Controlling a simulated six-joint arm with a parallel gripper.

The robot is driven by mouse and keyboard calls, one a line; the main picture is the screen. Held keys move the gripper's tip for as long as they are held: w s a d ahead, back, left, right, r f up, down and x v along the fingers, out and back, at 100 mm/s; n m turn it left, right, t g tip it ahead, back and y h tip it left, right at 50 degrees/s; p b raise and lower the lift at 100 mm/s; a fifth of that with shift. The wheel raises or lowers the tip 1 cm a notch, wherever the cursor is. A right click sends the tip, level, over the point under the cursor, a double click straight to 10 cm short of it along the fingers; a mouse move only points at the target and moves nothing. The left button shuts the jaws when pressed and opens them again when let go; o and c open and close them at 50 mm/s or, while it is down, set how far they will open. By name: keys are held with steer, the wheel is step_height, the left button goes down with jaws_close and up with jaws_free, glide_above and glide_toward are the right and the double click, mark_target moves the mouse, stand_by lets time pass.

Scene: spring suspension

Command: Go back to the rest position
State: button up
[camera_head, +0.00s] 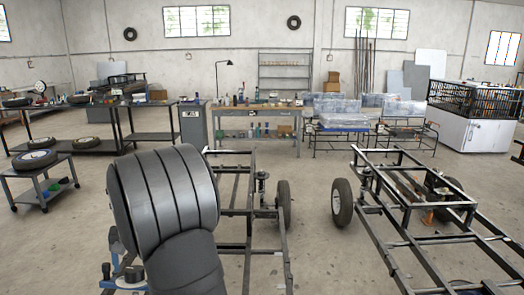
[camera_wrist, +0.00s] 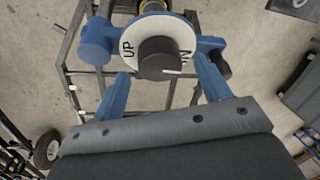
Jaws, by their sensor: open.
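In the wrist view my gripper (camera_wrist: 163,68) has a grey bar with dark screws across the near side. Two blue finger-like bars reach from it, spread apart, with no part clamped between them that I can make out. Beyond them is a blue device with a white dial (camera_wrist: 184,32) marked "UP" and a dark round knob. It is close to the bars; I cannot tell whether they touch. In the head view a blue device with black knobs (camera_head: 130,274) shows low beside my dark arm, and my gripper's fingers are hidden.
Two dark chassis frames with wheels (camera_head: 342,202) stand on the concrete floor at centre and right. A workbench (camera_head: 256,111) stands at the back. A low trolley (camera_head: 43,186) with a tyre is at left. Floor is clear between the trolley and the bench.

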step_height(320, 180, up, 15)
steer(key=w+d, duration=0.1)
steer(key=d, duration=0.1)
steer(key=f, duration=0.5)
steer(key=a+f, duration=0.1)
steer(key=f, duration=0.5)
steer(key=s+a+f, duration=0.1)
steer(key=f, duration=0.5)
steer(key=shift+a+f, duration=0.1)
step_height(320, 180, up, 17)
steer(key=m+h, duration=0.1)
steer(key=m, duration=0.3)
steer(key=shift+f+t, duration=0.2)
steer(key=shift+t, duration=0.2)
steer(key=shift+s+r, duration=0.1)
stand_by(0.9)
